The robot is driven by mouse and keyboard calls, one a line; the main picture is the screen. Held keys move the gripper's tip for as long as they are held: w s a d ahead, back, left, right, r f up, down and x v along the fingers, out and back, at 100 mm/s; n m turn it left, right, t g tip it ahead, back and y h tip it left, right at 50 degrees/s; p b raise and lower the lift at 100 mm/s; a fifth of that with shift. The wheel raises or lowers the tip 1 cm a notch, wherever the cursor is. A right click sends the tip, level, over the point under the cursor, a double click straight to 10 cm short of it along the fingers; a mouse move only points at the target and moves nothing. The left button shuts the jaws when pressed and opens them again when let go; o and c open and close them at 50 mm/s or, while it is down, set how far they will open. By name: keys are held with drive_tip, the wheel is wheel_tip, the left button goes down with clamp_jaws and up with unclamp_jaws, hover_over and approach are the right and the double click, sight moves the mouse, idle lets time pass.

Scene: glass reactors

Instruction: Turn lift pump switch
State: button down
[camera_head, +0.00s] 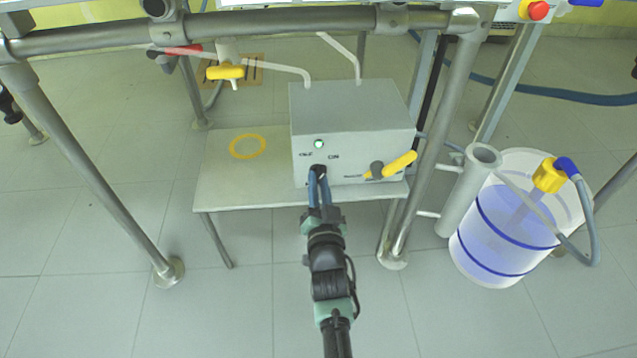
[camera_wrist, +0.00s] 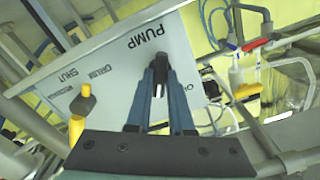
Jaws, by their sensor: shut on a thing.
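The pump box (camera_head: 355,135) is a grey box on a low table, with a lit pale green lamp (camera_head: 319,143) on its front. The lift pump switch is a small dark knob (camera_head: 318,170) low on the front's left part. My gripper (camera_head: 318,180) reaches it from the front, with two blue fingers shut on it. In the wrist view the fingertips of my gripper (camera_wrist: 158,88) close around the dark switch (camera_wrist: 158,63) on the white panel, near the printed word PUMP. The fingers hide much of the switch, so its exact angle is unclear.
A yellow-handled valve (camera_head: 399,164) sits right of the switch; it also shows in the wrist view (camera_wrist: 78,125). The low table (camera_head: 225,180) carries a yellow ring (camera_head: 248,146). A bucket of bluish liquid (camera_head: 505,230) stands right. Metal frame legs (camera_head: 100,180) flank the area.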

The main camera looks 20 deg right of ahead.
drive_tip(key=n, duration=0.9)
drive_tip(key=shift+n+b, duration=0.3)
drive_tip(key=shift+f, duration=0.1)
idle(0.4)
drive_tip(key=c, duration=0.8)
unclamp_jaws()
drive_tip(key=shift+s, duration=0.1)
drive_tip(key=p+v, duration=0.6)
drive_tip(key=v, duration=0.6)
drive_tip(key=shift+s, duration=0.4)
drive_tip(key=shift+a, duration=0.15)
